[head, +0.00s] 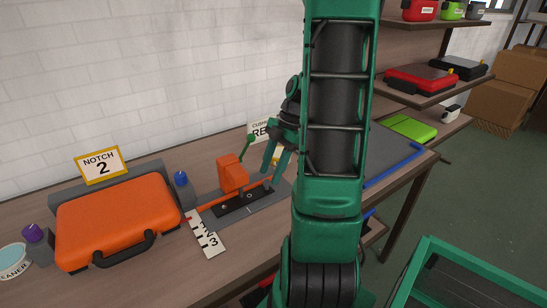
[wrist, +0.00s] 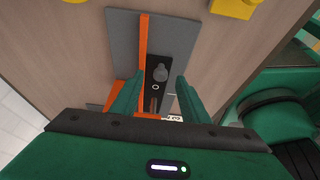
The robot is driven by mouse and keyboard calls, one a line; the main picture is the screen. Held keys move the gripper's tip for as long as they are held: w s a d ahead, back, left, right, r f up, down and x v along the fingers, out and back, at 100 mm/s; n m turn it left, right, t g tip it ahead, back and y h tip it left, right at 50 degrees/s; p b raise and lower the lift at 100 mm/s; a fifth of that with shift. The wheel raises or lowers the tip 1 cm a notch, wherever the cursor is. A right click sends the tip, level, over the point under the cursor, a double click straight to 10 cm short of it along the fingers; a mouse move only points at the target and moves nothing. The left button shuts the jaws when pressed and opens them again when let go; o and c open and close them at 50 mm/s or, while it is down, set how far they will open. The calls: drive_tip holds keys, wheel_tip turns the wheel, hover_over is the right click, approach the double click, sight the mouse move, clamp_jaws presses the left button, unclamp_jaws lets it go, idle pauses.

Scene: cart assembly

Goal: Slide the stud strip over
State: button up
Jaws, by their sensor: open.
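The black stud strip (head: 231,207) lies on a grey plate (head: 275,192) on the bench, beside an orange rail and below an orange block (head: 232,173) with a green lever (head: 246,151). In the wrist view the strip (wrist: 157,58) shows a grey round stud and a pale ring. My gripper (head: 274,178) is open above the plate's right part. In the wrist view its fingers (wrist: 160,84) stand apart, one to each side of the strip's line. I cannot tell how high they are above it.
A white number scale (head: 206,235) lies in front of the plate. An orange case (head: 118,222) stands at left below a "NOTCH 2" sign (head: 101,166). Shelves with cases are at right.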

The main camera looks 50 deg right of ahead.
sight(267, 180)
drive_tip(key=shift+x, duration=1.6)
drive_tip(key=shift+c, duration=0.2)
clamp_jaws()
drive_tip(key=shift+a, duration=0.1)
drive_tip(key=shift+w+a, duration=0.25)
drive_tip(key=shift+a, duration=1)
drive_tip(key=shift+o, duration=0.2)
unclamp_jaws()
drive_tip(key=shift+r, duration=0.15)
